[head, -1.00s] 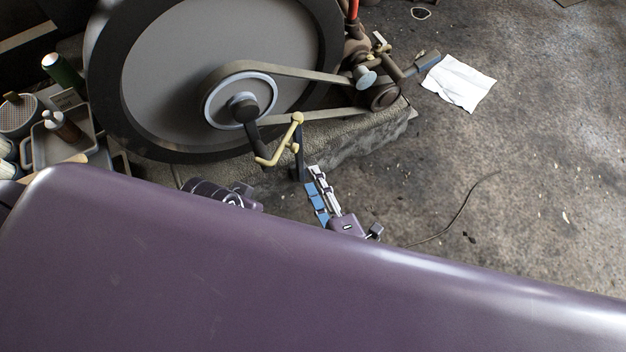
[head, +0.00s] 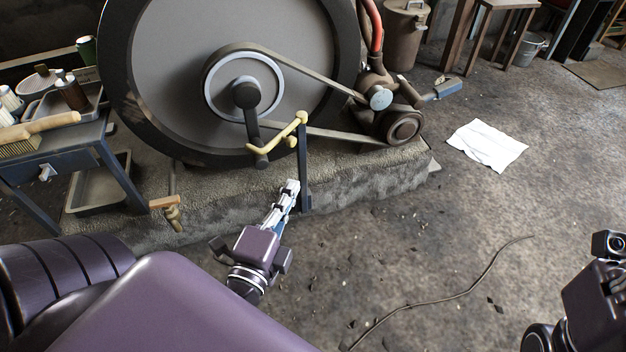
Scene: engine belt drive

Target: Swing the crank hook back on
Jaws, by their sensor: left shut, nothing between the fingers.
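A yellow bent rod (head: 278,140), which looks like the crank hook, runs from the lower end of the dark crank arm (head: 251,128) to the top of a dark upright post (head: 304,175). I cannot tell whether it is hooked on at the post. The crank arm hangs from the hub of the large grey wheel (head: 160,70). My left gripper (head: 290,187) is shut and empty, its fingers pointing up just left of the post and below the rod; contact is unclear. My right gripper (head: 597,295) is cut off at the right edge, its fingertips not visible.
A belt (head: 310,78) runs from the wheel's pulley to a small motor (head: 403,125) on the stone plinth (head: 380,168). A blue-grey bench (head: 85,150) with tools stands left.

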